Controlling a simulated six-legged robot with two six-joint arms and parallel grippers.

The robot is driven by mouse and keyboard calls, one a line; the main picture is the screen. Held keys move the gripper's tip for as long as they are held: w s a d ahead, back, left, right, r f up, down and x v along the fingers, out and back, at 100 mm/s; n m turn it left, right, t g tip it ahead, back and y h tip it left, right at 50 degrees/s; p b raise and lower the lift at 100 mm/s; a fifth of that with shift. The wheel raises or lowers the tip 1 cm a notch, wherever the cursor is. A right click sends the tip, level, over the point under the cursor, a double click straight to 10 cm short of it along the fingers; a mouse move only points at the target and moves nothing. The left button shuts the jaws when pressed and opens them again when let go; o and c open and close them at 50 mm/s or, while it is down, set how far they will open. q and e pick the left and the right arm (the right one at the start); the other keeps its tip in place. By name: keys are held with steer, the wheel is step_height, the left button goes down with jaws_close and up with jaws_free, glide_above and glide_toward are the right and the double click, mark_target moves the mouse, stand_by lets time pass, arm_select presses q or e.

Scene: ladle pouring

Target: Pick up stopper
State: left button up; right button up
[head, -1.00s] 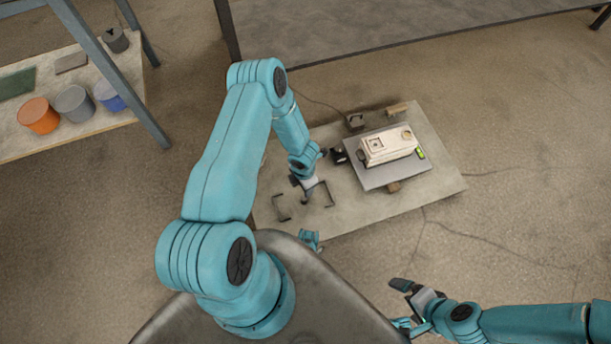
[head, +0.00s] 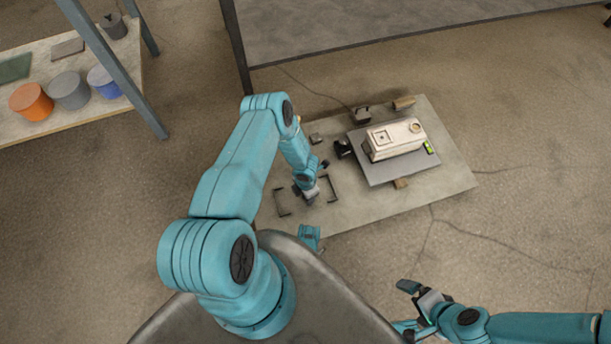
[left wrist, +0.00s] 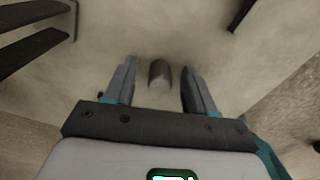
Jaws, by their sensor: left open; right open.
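A small dark grey cylinder, which looks like the stopper (left wrist: 159,74), stands in the left wrist view between the two fingers of my left gripper (left wrist: 158,88). Gaps show between it and both fingers, so it is not held. In the head view my left gripper (head: 307,195) points down near the low table's left end, between two dark brackets; the stopper is not distinguishable there. My right gripper (head: 420,298) is open and empty at the lower right, off the table.
The low table (head: 440,178) bears a grey plate (head: 375,174) with a cream box-shaped device (head: 394,138). The dark brackets (head: 333,188) are close to my left gripper. A shelf (head: 60,118) at upper left holds orange, grey and blue containers. Bare floor lies to the right.

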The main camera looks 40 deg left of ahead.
arm_select(q)
jaws_close()
steer(key=shift+r, duration=0.2)
step_height(320, 180, up, 20)
steer(key=p, duration=0.7)
steer(key=shift+f+p, duration=0.15)
steer(key=shift+p, duration=0.2)
